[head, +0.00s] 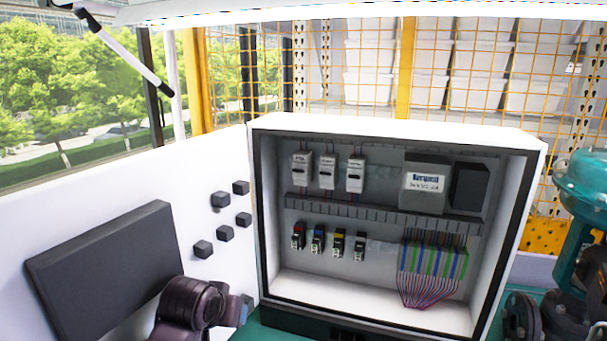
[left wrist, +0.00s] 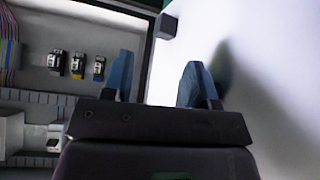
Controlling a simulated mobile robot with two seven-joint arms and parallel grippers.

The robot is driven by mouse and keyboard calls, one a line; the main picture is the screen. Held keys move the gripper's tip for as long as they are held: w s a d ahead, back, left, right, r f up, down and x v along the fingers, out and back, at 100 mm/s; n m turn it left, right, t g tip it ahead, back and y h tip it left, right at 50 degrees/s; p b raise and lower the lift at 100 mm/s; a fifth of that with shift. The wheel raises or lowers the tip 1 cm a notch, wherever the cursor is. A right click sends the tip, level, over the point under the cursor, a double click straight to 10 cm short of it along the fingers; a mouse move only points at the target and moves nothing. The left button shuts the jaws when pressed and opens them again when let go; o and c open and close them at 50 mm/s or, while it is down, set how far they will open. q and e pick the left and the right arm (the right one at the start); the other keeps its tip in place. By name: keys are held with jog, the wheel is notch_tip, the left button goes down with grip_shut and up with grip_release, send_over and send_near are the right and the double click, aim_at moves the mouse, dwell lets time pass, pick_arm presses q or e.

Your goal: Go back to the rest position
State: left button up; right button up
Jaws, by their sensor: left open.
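My left arm comes in at the bottom of the head view, and its gripper (head: 244,308) is partly hidden behind my dark wrist. It is near the lower hinge side of the open cabinet door (head: 110,190). In the left wrist view the left gripper (left wrist: 157,82) is open, with its two blue fingers apart and nothing between them. The cabinet frame edge and the white door show behind the fingers. My right gripper is in neither view.
The open control cabinet (head: 400,124) holds breakers, a grey power unit (head: 424,186) and terminal blocks (head: 435,262). The door carries a dark panel (head: 105,270) and several dark knobs (head: 220,199). A teal valve assembly (head: 585,180) stands at the right.

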pick_arm(q)
jog(key=s+a+f+g+y, duration=0.1)
jog(key=s+a+f, duration=0.3)
jog(key=s, duration=0.7)
jog(key=s+a+f+n+g+y, duration=0.1)
jog(key=s+a+f+g, duration=0.2)
jog(key=s, duration=0.8)
jog(key=s+a+f, duration=0.4)
jog(key=s+a, duration=0.2)
jog(key=s, duration=0.5)
jog(key=w+f+t+b, duration=0.1)
jog(key=w+f+t, duration=0.7)
jog(key=f, duration=0.3)
jog(key=shift+d+f+m, duration=0.3)
jog(key=shift+f, duration=0.05)
jog(key=shift+w, duration=0.1)
jog(key=shift+c, duration=0.3)
